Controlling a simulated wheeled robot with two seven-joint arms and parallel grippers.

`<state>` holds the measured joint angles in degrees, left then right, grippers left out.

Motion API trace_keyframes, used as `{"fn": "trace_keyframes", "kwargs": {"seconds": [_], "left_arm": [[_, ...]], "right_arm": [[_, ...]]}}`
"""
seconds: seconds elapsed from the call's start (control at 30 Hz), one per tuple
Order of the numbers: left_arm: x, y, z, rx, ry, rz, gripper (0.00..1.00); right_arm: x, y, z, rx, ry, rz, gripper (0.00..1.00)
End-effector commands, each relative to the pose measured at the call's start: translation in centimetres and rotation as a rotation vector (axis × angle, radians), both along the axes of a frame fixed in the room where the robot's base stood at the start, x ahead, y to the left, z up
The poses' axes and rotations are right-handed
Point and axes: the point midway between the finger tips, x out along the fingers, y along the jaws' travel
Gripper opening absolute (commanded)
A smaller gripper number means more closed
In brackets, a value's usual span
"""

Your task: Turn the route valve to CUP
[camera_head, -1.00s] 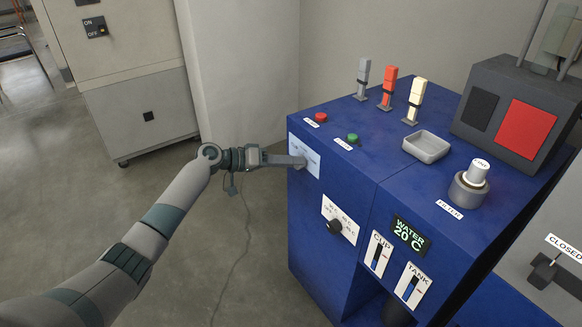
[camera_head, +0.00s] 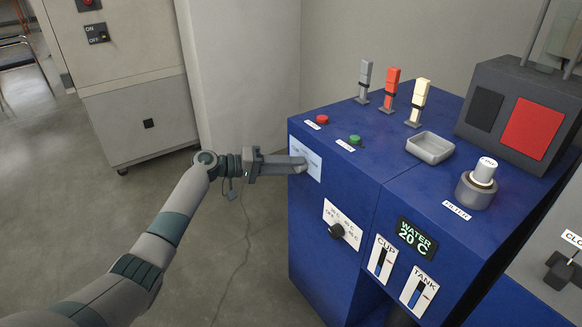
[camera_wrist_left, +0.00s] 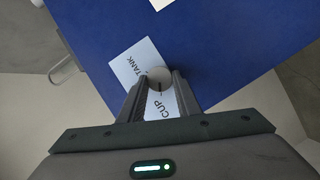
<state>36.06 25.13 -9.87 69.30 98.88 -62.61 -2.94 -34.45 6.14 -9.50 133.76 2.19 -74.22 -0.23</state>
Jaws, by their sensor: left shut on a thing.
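The route valve is a round grey knob (camera_wrist_left: 158,76) on a white label plate (camera_wrist_left: 133,62) marked TANK and CUP. A dark mark on the knob lies on its side toward the word CUP; how exactly it lines up I cannot tell. My left gripper (camera_wrist_left: 160,88) is shut on the knob, with one finger on each side. In the head view my left gripper (camera_head: 300,165) reaches from the left to the blue machine's front, and its fingertips hide the knob. The label plate (camera_head: 314,166) shows beside them. My right gripper is not in view.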

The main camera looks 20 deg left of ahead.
Motion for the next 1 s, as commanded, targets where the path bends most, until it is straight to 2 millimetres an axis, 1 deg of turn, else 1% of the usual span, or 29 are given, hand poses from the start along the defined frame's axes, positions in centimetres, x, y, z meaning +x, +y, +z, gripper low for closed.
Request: {"fn": "trace_keyframes", "kwargs": {"seconds": [0.23,0.27,0.3,0.33,0.63,0.77,0.87,1.0], "left_arm": [[0.0,0.1,-0.1,-0.001,0.003,0.002,0.08],[0.0,0.1,-0.1,0.000,0.002,0.002,0.38],[0.0,0.1,-0.1,0.000,0.002,0.002,0.47],[0.0,0.1,-0.1,0.000,0.002,0.002,0.49],[0.0,0.1,0.0,-0.001,0.001,0.001,0.49],[-0.2,0.4,0.0,0.001,0.000,0.001,0.49],[-0.6,1.0,0.1,0.001,0.000,0.001,0.49],[-1.5,2.5,0.4,0.002,-0.001,0.002,0.49]], "right_arm": [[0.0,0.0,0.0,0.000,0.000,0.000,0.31],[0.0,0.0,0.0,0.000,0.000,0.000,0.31],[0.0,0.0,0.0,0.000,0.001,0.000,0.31],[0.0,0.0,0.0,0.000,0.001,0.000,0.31],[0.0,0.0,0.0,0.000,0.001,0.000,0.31],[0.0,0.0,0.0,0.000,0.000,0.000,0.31],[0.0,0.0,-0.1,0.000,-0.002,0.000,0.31],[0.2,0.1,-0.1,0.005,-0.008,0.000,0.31]]}}
